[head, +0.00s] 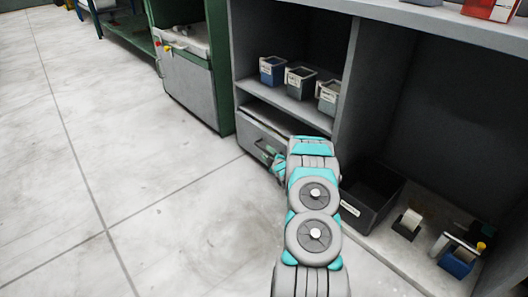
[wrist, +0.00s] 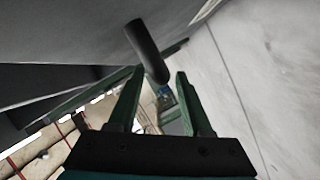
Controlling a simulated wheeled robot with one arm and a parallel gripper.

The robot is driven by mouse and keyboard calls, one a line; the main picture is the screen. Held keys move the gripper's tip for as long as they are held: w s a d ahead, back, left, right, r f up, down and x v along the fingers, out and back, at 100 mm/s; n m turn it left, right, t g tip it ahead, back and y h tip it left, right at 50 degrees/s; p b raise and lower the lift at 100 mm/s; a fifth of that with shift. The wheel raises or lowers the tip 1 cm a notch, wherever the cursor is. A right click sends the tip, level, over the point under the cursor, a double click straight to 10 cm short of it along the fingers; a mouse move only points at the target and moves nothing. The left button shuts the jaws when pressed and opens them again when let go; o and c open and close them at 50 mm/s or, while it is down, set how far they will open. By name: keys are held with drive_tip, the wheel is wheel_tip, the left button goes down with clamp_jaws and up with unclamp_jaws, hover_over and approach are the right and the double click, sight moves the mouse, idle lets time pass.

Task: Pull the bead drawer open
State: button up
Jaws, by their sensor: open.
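The bead drawer (head: 258,134) is a grey drawer low in the grey shelf unit, below the shelf with small bins. My gripper (head: 271,155) is at the drawer's front. In the wrist view my gripper (wrist: 160,73) is open, with two green fingers apart. A dark bar-like handle (wrist: 147,48) stands out from a grey face, and its near end shows between the fingertips. Neither finger is seen closed on it.
Several small bins (head: 300,82) stand on the shelf above the drawer. A black open bin (head: 368,198), a tape dispenser (head: 407,224) and a blue holder (head: 458,262) are in the right bay. A green-framed machine (head: 192,82) stands left. The pale floor at left is clear.

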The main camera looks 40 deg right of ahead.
drive_tip(key=shift+x, duration=1.5)
clamp_jaws()
drive_tip(key=shift+a, duration=0.1)
idle(0.3)
